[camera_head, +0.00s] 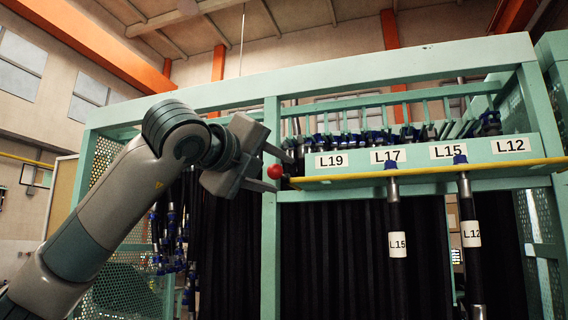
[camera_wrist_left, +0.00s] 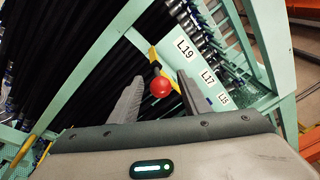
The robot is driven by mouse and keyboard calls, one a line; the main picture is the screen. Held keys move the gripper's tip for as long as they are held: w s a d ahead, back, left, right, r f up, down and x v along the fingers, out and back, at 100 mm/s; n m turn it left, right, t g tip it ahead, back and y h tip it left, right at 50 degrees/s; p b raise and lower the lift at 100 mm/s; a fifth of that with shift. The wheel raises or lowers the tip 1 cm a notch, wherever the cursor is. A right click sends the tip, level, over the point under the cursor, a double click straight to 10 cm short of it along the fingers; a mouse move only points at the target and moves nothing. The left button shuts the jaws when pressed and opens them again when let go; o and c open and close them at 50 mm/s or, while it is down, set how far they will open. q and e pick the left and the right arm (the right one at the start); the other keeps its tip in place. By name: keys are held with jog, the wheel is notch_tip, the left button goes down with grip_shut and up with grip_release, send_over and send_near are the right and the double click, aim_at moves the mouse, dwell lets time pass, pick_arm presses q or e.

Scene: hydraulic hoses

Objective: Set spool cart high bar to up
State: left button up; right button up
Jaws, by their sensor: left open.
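The yellow high bar (camera_head: 430,172) of the spool cart runs almost level across the front of the cart, just below the hose labels. A red ball knob (camera_head: 275,171) is at its left end; the knob also shows in the left wrist view (camera_wrist_left: 161,87). My left gripper (camera_head: 284,172) is open at that end of the bar. In the left wrist view its fingers stand on either side of the knob, with visible gaps; whether the knob is fully between the tips in depth is hard to tell. My right gripper is not in view.
The green cart frame (camera_head: 271,240) has an upright post close by my left gripper. Black hoses (camera_head: 397,270) labelled L15 and L12 hang in front of the bar at the right. A rail with labels L19 (camera_head: 331,160) to L12 is just above.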

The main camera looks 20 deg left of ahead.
pick_arm(q)
jog(key=shift+p+x, duration=0.8)
jog(key=shift+x, duration=1.2)
grip_shut()
